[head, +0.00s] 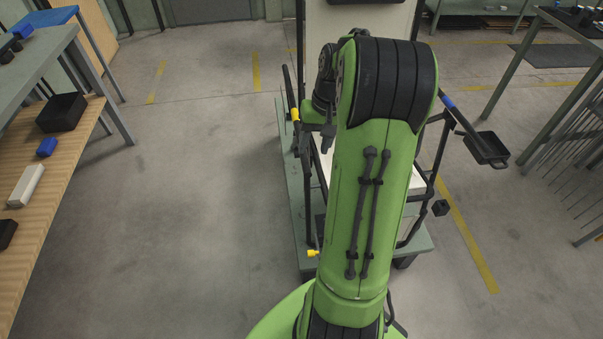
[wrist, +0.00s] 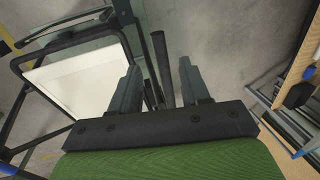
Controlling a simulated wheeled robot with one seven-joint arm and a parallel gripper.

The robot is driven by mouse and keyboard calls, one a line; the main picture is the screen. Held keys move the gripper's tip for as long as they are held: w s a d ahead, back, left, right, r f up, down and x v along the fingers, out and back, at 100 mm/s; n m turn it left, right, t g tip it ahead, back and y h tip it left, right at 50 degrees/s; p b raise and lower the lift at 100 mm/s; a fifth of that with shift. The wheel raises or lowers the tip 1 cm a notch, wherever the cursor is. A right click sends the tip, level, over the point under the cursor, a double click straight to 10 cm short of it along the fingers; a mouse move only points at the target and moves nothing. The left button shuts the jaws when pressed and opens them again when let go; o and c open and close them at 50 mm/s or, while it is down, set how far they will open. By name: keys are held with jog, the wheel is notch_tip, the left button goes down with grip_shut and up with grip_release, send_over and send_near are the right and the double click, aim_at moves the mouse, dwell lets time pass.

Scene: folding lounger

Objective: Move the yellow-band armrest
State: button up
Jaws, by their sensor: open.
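The yellow-band armrest (head: 287,84) is a slim black bar on the left side of the lounger, with a yellow band (head: 295,114) around it. In the wrist view a dark bar (wrist: 159,58), which looks like this armrest, shows in the gap between my fingers; no yellow shows on it there. My gripper (wrist: 160,80) is open, its fingers on either side of that bar in the picture. I cannot tell how far beyond the fingertips the bar lies. In the head view my gripper (head: 327,138) is just right of the yellow band, partly hidden by my arm.
The lounger has a black frame and white panel (wrist: 80,80), on a green platform (head: 297,205). A blue-banded bar (head: 458,115) is on its right, near a black tray (head: 487,149). A yellow piece (head: 313,253) sits low in front. Benches stand left and right; left floor is clear.

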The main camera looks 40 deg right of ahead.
aim_at(307, 166)
jog(key=f+b, duration=0.1)
jog(key=f, duration=0.2)
jog(key=a+f+b, duration=0.1)
jog(key=f, duration=0.2)
jog(key=w+f+b, duration=0.1)
jog(key=f, duration=0.2)
jog(key=shift+a+f, duration=0.1)
jog(key=shift+a, duration=0.15)
jog(key=shift+c, duration=0.4)
grip_shut()
